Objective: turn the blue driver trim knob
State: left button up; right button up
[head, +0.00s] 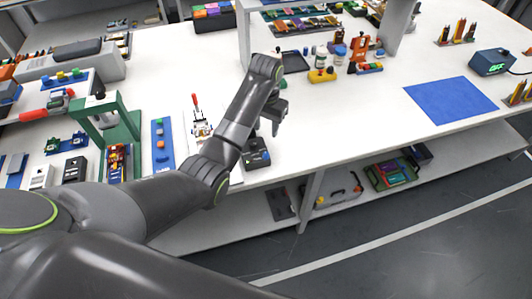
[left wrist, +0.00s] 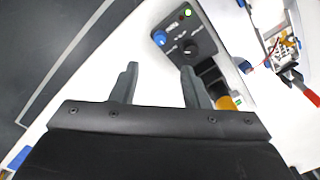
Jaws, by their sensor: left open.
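A dark control box (head: 255,152) sits near the front edge of the white table, just below my left gripper (head: 275,120) in the head view. In the left wrist view the box (left wrist: 205,38) carries a blue knob (left wrist: 160,38), a larger black knob (left wrist: 190,48) and a small green light (left wrist: 187,13). My left gripper (left wrist: 160,72) is open and empty, its fingers spread apart. The blue knob lies beyond the fingertips, apart from them, roughly in line with the gap. My right gripper is in neither view.
A blue strip with small parts (head: 162,145) and a red-handled clamp (head: 199,122) stand left of the box. A green press frame (head: 118,125) is farther left. A blue mat (head: 450,100) lies at right. The table front between box and mat is clear.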

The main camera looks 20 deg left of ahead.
aim_at(266, 153)
pick_arm(q)
notch_tip(266, 153, down, 11)
jog(key=shift+r+p, duration=0.15)
jog(key=shift+p, duration=0.15)
jog(key=shift+f, duration=0.75)
grip_shut()
jog(key=shift+r+n+p, duration=0.2)
jog(key=shift+n+p, duration=0.65)
jog(key=shift+n, duration=0.25)
jog(key=shift+f+n+p, duration=0.15)
jog(key=shift+n+p, duration=0.35)
jog(key=shift+n, duration=0.9)
